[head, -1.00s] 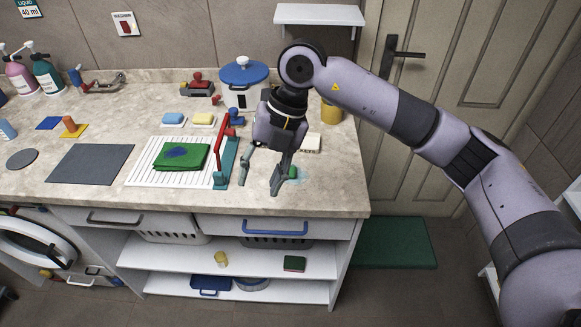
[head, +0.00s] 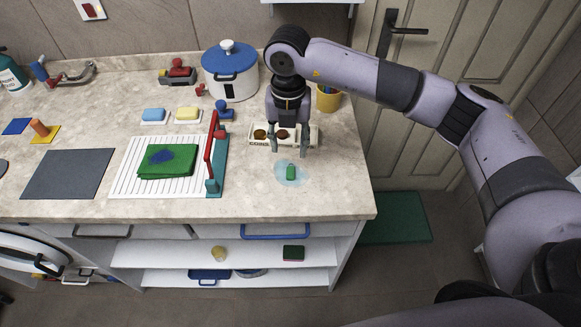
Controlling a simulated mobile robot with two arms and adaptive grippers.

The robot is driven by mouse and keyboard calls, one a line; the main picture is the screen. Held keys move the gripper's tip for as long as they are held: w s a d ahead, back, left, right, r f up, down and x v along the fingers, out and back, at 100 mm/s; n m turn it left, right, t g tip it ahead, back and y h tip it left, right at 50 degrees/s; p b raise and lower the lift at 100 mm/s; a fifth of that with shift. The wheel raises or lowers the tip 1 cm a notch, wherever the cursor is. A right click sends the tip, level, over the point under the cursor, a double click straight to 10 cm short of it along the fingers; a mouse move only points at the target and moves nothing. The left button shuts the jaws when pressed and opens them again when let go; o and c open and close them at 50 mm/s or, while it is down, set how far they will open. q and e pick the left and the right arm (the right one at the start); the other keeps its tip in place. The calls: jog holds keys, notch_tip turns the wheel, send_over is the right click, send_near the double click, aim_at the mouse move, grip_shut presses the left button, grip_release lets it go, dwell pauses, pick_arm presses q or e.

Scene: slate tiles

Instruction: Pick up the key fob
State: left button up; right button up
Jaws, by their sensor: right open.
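I cannot make out a key fob for certain. A small green object (head: 290,172) lies on a pale blue translucent patch (head: 281,180) near the counter's front right; its kind is unclear. My right gripper (head: 289,154) points down, open and seemingly empty, just behind the green object and apart from it. Its fingers stand in front of a cream coin tray (head: 316,139) with round coins in its hollows, and hide part of it. My left gripper is not in view.
A white pot with a blue lid (head: 230,65) and a yellow cup (head: 328,98) stand behind. A drying rack (head: 122,182) with a folded green cloth (head: 167,162) and a red-handled teal piece (head: 214,160) lie left.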

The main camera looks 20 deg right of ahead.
aim_at(290, 171)
notch_tip(290, 171, down, 3)
jog(key=shift+w+p, duration=0.15)
jog(key=shift+p, duration=0.2)
jog(key=shift+f+p, duration=0.4)
jog(key=shift+f, duration=0.4)
jog(key=f, duration=0.1)
jog(key=f+p, duration=0.1)
jog(key=f, duration=0.1)
jog(key=shift+s+d+f+p, duration=0.25)
jog(key=shift+f+p, duration=0.1)
jog(key=shift+p, duration=0.05)
jog(key=shift+f, duration=0.5)
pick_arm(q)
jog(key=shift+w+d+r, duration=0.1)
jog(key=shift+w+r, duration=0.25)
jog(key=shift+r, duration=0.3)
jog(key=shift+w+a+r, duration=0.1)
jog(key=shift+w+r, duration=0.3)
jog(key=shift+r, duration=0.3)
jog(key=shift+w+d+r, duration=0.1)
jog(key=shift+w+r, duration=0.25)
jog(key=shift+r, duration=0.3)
pick_arm(e)
jog(key=c, duration=0.9)
